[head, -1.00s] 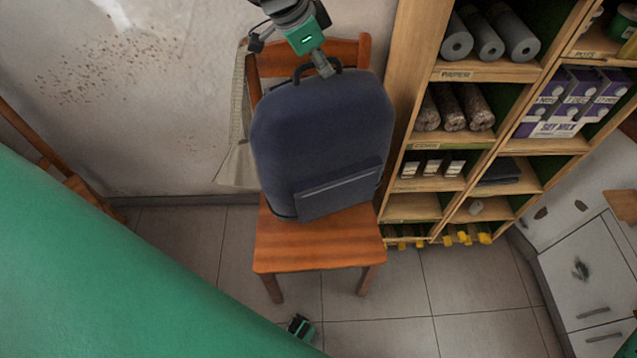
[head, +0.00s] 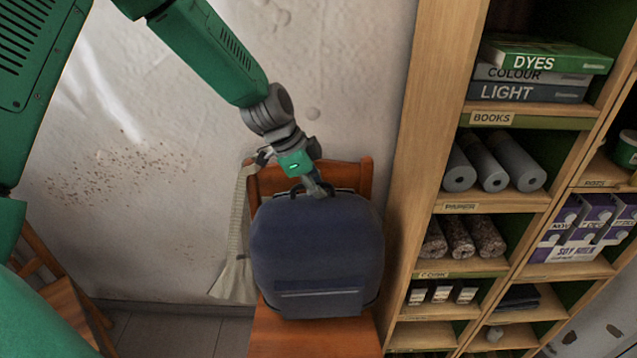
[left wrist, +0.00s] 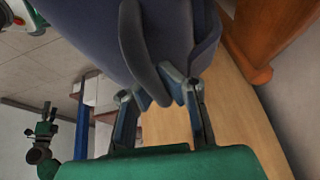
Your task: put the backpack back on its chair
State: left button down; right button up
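The dark blue backpack (head: 318,250) stands upright on the seat of the wooden chair (head: 312,335), against its backrest. Its front pocket faces me. My left gripper (head: 318,188) is at the top handle. In the left wrist view, the fingers (left wrist: 160,90) close around the dark handle loop (left wrist: 148,55), with the backpack (left wrist: 88,30) beyond; the handle partly hides the fingertips. What looks like my right gripper (left wrist: 46,112) is small at the left of that view, away from the backpack; its fingers are too small to read.
A beige cloth (head: 236,240) hangs at the chair's left side. A tall wooden shelf (head: 400,170) with books, rolls and cartons stands close on the right. Another wooden chair (head: 65,300) is at lower left. The stained wall is right behind.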

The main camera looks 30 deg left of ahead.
aim_at(312, 200)
pick_arm(q)
jog(key=shift+a+f, duration=0.25)
jog(key=shift+f, duration=0.55)
notch_tip(312, 200, down, 3)
jog(key=shift+f, duration=0.15)
jog(key=c, duration=2.2)
grip_release()
jog(key=shift+s+d, duration=0.1)
jog(key=shift+s, duration=0.05)
jog(key=o, duration=0.5)
jog(key=p+v, duration=0.1)
jog(key=v, duration=1.1)
